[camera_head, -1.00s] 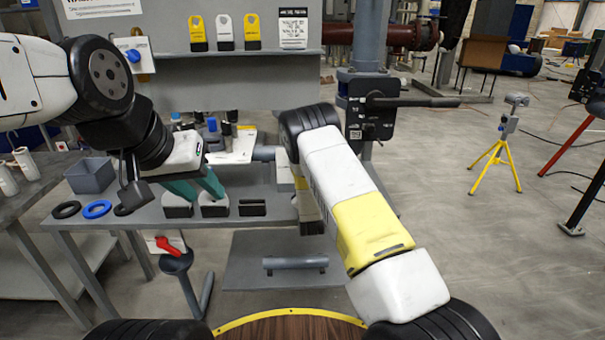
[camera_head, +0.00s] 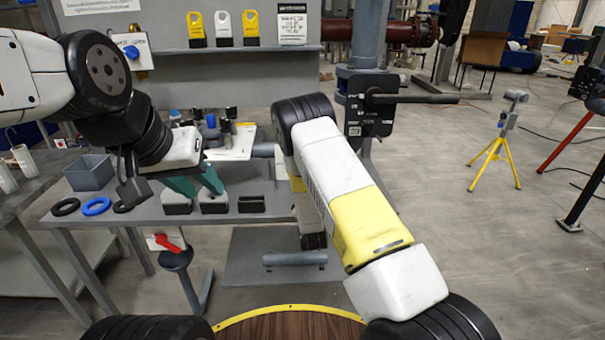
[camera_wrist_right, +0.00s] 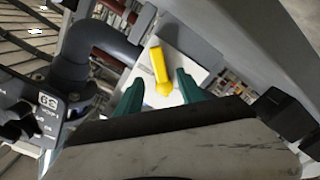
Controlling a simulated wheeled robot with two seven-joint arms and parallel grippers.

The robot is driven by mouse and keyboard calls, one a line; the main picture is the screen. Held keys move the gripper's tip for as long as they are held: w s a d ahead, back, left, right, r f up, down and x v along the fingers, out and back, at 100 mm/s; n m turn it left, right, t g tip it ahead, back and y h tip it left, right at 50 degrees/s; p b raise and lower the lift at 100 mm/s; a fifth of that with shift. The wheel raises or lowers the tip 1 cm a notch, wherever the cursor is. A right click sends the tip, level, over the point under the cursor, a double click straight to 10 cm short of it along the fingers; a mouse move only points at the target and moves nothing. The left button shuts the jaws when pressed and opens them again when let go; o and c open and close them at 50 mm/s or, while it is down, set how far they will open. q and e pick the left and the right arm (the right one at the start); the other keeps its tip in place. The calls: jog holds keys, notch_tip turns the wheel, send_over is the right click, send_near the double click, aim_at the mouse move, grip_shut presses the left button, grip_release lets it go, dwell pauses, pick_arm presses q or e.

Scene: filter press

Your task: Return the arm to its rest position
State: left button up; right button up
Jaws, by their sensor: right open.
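My left gripper (camera_head: 195,182) shows in the head view at the left, its two teal fingers apart over the grey bench (camera_head: 140,212). I see nothing held between them. My right arm (camera_head: 345,200) rises from the lower right to a raised black elbow, then bends down behind itself near the bench's right end. Its gripper is hidden in the head view. In the right wrist view my right gripper (camera_wrist_right: 158,92) is open, with teal fingers apart. A yellow handle (camera_wrist_right: 158,65) on a white plate shows beyond and between them; I cannot tell any contact.
On the bench are a grey bin (camera_head: 90,172), a blue ring (camera_head: 96,206) and black rings. A red-handled valve (camera_head: 168,243) stands below the bench front. A black box with a long lever (camera_head: 410,99) is just right of my elbow. Open floor lies right, with a yellow tripod (camera_head: 494,165).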

jog(key=shift+s, duration=0.5)
jog(key=d+r+m+g, duration=0.3)
jog(key=r+m+g, duration=0.15)
jog(key=r, duration=0.75)
jog(key=s+d+r+m+g+y, duration=0.1)
jog(key=s+r+m+g+y, duration=0.15)
jog(key=s+r, duration=0.7)
jog(key=s+d+r+g, duration=0.1)
jog(key=s+r, duration=0.1)
jog(key=s, duration=0.8)
jog(key=s+d+r+m+g, duration=0.1)
jog(key=s+r+g, duration=0.1)
jog(key=s, duration=0.8)
jog(key=s+d+r+g, duration=0.1)
jog(key=s+r, duration=0.1)
jog(key=s, duration=0.7)
jog(key=shift+s+d+r+m+g, duration=0.3)
jog(key=shift+s+d+r+g, duration=0.05)
jog(key=shift+s+d+g, duration=0.05)
